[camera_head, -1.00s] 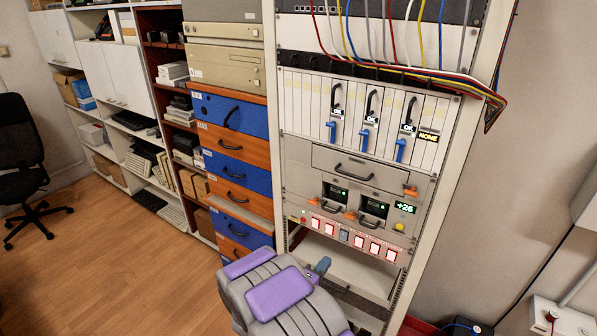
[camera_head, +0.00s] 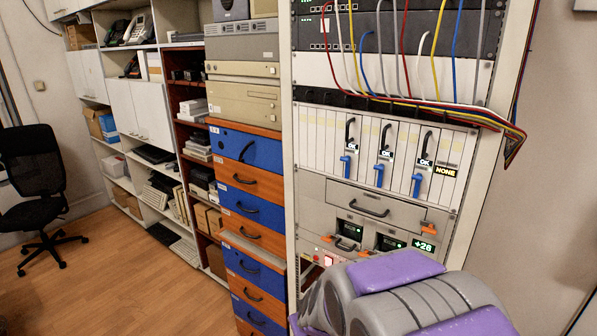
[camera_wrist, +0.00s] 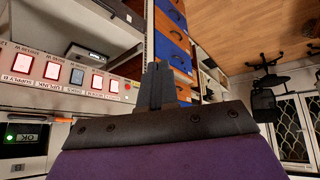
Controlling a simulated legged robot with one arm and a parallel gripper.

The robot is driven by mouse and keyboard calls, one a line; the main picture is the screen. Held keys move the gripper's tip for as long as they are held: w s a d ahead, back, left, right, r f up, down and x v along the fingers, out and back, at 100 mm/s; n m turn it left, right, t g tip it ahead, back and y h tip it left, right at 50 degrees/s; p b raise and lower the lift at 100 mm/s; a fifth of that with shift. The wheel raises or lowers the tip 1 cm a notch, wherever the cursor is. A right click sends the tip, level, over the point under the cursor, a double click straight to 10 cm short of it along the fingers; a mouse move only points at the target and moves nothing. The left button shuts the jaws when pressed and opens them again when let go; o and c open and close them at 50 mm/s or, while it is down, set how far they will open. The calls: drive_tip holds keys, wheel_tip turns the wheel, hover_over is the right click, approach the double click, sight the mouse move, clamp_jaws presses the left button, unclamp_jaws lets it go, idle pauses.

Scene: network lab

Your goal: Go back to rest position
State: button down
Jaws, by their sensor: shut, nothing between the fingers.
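My gripper (camera_wrist: 157,88) is shut and empty in the wrist view, its dark fingers together in front of the purple wrist cover. In the head view my grey and purple arm fills the lower right, and the gripper itself is hidden there. The equipment rack (camera_head: 290,190) stands just beyond the arm.
Blue and orange drawers (camera_head: 252,215) stand left of the rack, then shelves and white cabinets (camera_head: 140,110). A black office chair (camera_head: 38,185) stands at far left. The wooden floor (camera_head: 120,275) is open at lower left. Coloured cables (camera_head: 430,102) hang across the rack's upper part.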

drive_tip(key=s+r+m+g+b, duration=0.1)
drive_tip(key=s+r+g, duration=0.25)
drive_tip(key=s, duration=1.15)
drive_tip(key=s+d+r+m+g+h, duration=0.1)
drive_tip(key=s+d+g, duration=0.1)
drive_tip(key=s+d, duration=0.3)
drive_tip(key=s+d+r+m+g+b, duration=0.1)
drive_tip(key=s+d, duration=0.5)
drive_tip(key=s, duration=0.7)
drive_tip(key=shift+s+d+r+m+g+h, duration=0.2)
drive_tip(key=shift+m+g+h, duration=0.2)
drive_tip(key=shift+m+g, duration=0.5)
drive_tip(key=shift+a, duration=0.1)
drive_tip(key=shift+a, duration=0.2)
